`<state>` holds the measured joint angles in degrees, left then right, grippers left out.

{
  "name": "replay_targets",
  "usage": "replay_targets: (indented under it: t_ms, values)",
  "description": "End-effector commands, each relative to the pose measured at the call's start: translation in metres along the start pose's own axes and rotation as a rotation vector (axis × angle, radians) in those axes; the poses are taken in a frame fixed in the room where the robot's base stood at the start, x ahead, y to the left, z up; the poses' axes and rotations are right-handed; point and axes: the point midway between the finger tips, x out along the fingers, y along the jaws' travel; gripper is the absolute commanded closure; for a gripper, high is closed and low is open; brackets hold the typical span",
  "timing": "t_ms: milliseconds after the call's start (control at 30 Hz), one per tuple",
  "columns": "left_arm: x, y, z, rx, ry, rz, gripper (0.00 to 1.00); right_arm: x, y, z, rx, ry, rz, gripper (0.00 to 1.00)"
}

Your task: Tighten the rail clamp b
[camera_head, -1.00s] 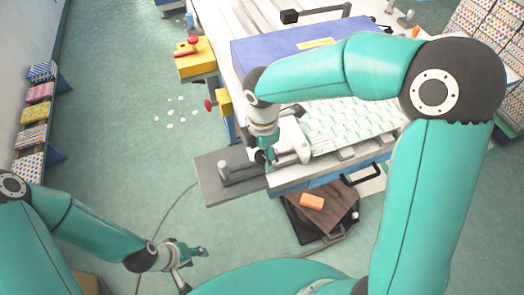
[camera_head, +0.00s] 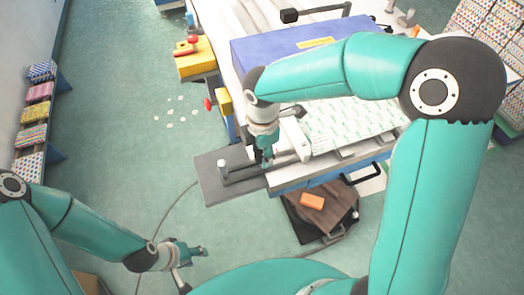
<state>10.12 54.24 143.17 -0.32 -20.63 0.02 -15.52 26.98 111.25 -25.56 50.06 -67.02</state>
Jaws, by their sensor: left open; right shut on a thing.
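My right gripper (camera_head: 265,163) points down at the table's front left corner and is shut on a small part there, taken as rail clamp b; the fingers hide most of it. Beside it, a grey plate (camera_head: 212,186) carries a short upright post with a pale top (camera_head: 222,164). A thin bar runs from near the post toward the gripper. How tight the clamp is cannot be told. My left gripper (camera_head: 196,252) is open and empty, low over the floor at the lower left, well apart from the table.
A yellow bracket (camera_head: 223,102) with a red knob (camera_head: 208,104) sits on the left edge. A dark case with an orange block (camera_head: 312,201) is below. Left floor is mostly clear.

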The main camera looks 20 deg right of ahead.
Motion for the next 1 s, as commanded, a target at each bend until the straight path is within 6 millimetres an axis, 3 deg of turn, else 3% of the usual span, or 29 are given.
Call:
replay_targets:
  t_ms: [367, 1000]
  values:
    - [0.013, -0.005, 0.0, 0.0, 0.0, 0.0, 0.52, 0.001, 0.002, 0.0, 0.236, 0.0, 0.006, 0.92]
    - [0.039, -0.014, 0.0, 0.0, 0.0, 0.0, 0.52, 0.0, 0.002, 0.001, 0.842, -0.001, 0.007, 0.92]
